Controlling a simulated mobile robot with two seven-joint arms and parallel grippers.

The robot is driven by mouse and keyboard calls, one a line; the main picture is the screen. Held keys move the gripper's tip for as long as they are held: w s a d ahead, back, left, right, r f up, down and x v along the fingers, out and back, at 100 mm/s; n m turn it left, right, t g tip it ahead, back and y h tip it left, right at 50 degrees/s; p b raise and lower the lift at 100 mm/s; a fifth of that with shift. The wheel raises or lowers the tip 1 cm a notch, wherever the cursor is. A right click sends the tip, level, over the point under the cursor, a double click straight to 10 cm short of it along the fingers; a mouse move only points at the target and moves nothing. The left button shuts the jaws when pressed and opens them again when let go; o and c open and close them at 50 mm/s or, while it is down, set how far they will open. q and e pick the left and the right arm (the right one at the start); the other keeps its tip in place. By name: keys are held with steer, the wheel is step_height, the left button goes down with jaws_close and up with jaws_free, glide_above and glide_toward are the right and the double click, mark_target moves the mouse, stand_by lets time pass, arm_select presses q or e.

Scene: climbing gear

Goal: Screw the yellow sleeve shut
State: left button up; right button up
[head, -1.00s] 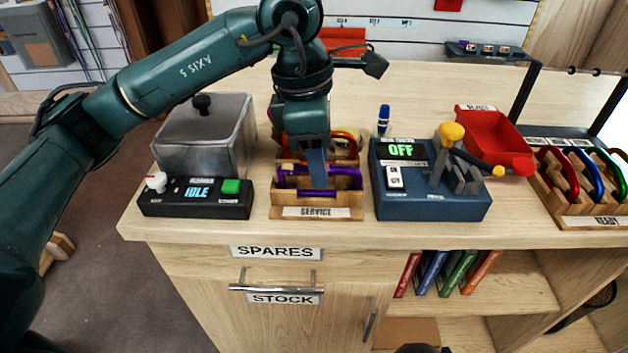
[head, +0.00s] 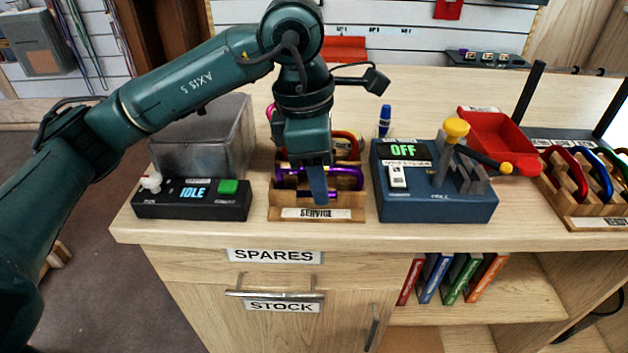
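A purple carabiner (head: 347,179) lies in the front of the wooden rack labelled SERVICE (head: 350,215). I cannot make out a yellow sleeve on it now; my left gripper covers part of it. My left gripper (head: 318,190) points down into the front of this rack, in front of the purple carabiner's middle. Only one blue-grey finger shows clearly, edge-on, so I cannot tell whether it is open, shut or touching the carabiner. An orange-red carabiner (head: 350,143) stands behind in the same rack. My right gripper is out of view.
Left of the rack stand a black IDLE box (head: 190,210) and a grey translucent bin (head: 200,145). Right of it is a blue device reading OFF (head: 435,207) with a yellow-knobbed lever, then a red tray (head: 495,135) and a READY rack (head: 560,205) of carabiners. A blue marker (head: 384,120) stands behind.

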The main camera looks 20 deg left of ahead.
arm_select(q)
steer(key=shift+s+d, duration=0.1)
steer(key=shift+s, duration=0.3)
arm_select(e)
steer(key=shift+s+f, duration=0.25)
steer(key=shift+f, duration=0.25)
arm_select(q)
steer(key=shift+r, duration=0.15)
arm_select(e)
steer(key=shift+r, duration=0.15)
arm_select(q)
steer(key=shift+r+p, duration=0.85)
steer(key=shift+r, duration=0.45)
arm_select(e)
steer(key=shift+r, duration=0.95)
arm_select(q)
steer(key=shift+w, duration=0.1)
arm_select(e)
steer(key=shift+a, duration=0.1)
arm_select(q)
steer(key=shift+w, duration=0.6)
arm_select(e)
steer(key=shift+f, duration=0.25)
